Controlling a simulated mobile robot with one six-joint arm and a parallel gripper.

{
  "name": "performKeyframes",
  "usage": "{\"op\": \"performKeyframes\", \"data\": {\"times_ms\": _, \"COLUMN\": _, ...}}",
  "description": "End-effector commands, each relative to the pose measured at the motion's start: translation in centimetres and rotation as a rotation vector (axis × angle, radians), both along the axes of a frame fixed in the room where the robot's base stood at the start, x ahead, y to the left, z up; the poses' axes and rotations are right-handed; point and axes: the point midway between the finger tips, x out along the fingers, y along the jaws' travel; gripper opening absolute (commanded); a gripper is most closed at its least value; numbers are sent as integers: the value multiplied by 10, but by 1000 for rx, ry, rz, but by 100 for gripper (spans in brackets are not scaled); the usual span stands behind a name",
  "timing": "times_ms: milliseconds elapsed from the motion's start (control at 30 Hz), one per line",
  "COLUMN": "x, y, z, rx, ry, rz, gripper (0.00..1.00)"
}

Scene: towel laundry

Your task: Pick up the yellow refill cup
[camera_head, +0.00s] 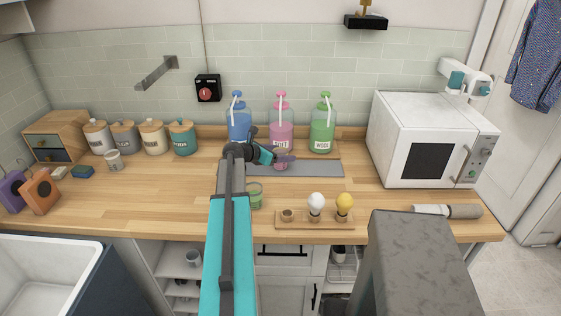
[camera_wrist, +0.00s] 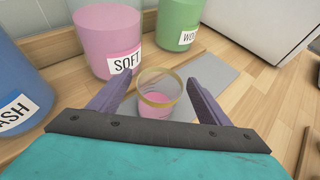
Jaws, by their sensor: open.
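A clear cup with a yellow rim (camera_wrist: 158,98) and pink contents stands in front of the pink SOFT dispenser (camera_wrist: 107,38) in the wrist view. My gripper (camera_wrist: 162,80) is open, with one purple finger on each side of the cup; whether either finger touches it, I cannot tell. In the head view my gripper (camera_head: 283,162) is at the grey mat (camera_head: 318,168), in front of the pink dispenser (camera_head: 281,128), and largely hides the cup.
A blue dispenser (camera_head: 239,126) and a green dispenser (camera_head: 322,132) flank the pink one. A greenish cup (camera_head: 255,196) stands beside my arm. A wooden holder (camera_head: 300,223) with bulb-like pieces sits at the front edge. A white microwave (camera_head: 412,150) stands to the right.

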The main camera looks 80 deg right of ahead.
Motion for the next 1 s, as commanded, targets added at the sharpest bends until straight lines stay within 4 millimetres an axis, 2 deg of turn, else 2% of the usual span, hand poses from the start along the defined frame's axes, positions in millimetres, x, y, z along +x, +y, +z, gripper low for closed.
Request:
{"op": "performKeyframes", "data": {"times_ms": 100, "x": 0, "y": 0, "z": 0, "rx": 0, "ry": 0, "rz": 0, "gripper": 71}}
{"op": "performKeyframes", "data": {"times_ms": 367, "x": 0, "y": 0, "z": 0, "rx": 0, "ry": 0, "rz": 0, "gripper": 27}}
{"op": "performKeyframes", "data": {"times_ms": 767, "x": 0, "y": 1, "z": 1, "rx": 0, "ry": 0, "rz": 0, "gripper": 27}}
{"op": "performKeyframes", "data": {"times_ms": 1000, "x": 0, "y": 4, "z": 11, "rx": -3, "ry": -1, "rz": 0, "gripper": 27}}
